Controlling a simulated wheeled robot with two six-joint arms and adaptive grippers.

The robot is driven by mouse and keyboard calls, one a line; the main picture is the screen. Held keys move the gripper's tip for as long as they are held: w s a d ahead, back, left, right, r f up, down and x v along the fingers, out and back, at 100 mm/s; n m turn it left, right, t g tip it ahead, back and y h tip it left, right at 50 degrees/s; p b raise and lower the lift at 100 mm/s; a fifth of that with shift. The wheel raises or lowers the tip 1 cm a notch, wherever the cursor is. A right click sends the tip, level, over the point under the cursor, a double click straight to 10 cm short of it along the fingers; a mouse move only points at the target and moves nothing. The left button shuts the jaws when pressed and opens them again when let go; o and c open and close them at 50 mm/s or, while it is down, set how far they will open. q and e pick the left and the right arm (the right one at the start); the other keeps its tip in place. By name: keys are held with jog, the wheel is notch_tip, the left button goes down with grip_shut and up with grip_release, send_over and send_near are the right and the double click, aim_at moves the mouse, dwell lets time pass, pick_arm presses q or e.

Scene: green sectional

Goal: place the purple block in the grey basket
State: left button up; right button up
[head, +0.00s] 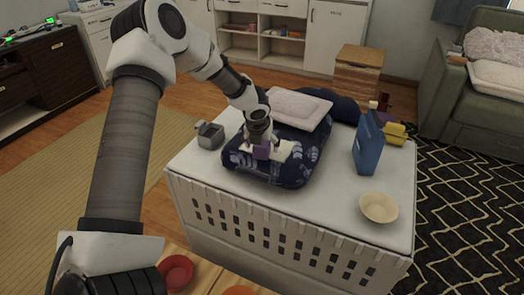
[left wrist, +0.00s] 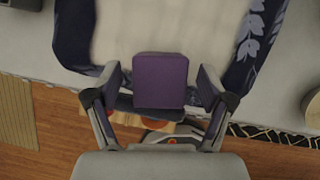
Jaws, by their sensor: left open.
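The purple block (head: 261,152) sits on the white top of a navy patterned cushion-like item (head: 296,170). In the left wrist view the purple block (left wrist: 160,80) lies between the fingers, with a gap on each side. My left gripper (head: 262,147) is open around the block, pointing down, and partly hides it in the head view. A small grey basket (head: 210,137) stands to the left of the navy item on the same white surface. My right gripper is not in view.
The white slatted-sided stand (head: 195,170) bears everything. A pale cushion (head: 298,107) lies behind. The front strip of the stand is clear.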

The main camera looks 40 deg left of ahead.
pick_arm(q)
jog(key=c, duration=1.4)
jog(key=shift+o, duration=0.2)
jog(key=shift+r, duration=0.15)
jog(key=shift+r, duration=0.2)
notch_tip(320, 180, up, 3)
jog(key=shift+r+p, duration=0.2)
jog(key=shift+p, duration=0.4)
jog(key=s+d+r+b, duration=0.1)
jog(key=s+d+b, duration=0.3)
jog(key=s+d, duration=0.6)
jog(key=shift+s+d, duration=0.15)
jog(key=shift+s, duration=0.95)
